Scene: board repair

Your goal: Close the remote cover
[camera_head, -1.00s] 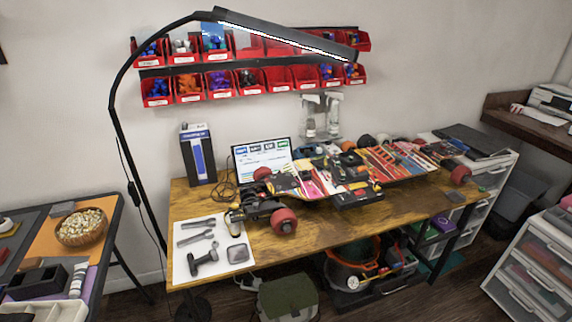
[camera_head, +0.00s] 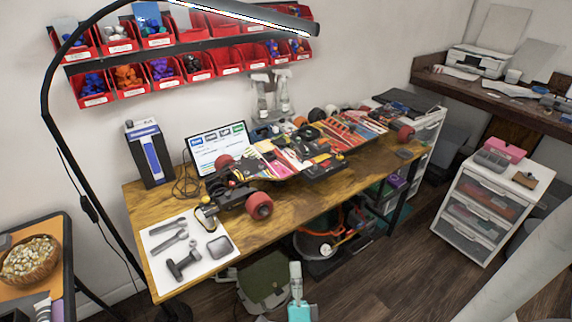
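I cannot make out a remote or its cover for certain. A small dark and yellowish object (camera_head: 207,218) lies at the top edge of the white tool mat on the workbench (camera_head: 150,203), too small to name. A small dark flat object (camera_head: 404,154) lies near the bench's right end, also too small to identify. My gripper does not show. A pale, blurred shape, likely a link of my arm, crosses the lower right corner.
A skateboard with red wheels (camera_head: 259,206) and many tools crowd the bench. A black lamp (camera_head: 48,115) arches over its left side. A green bag (camera_head: 263,280) lies below. A teal and white upright thing (camera_head: 297,293) shows at the bottom. A white drawer unit (camera_head: 468,214) stands right.

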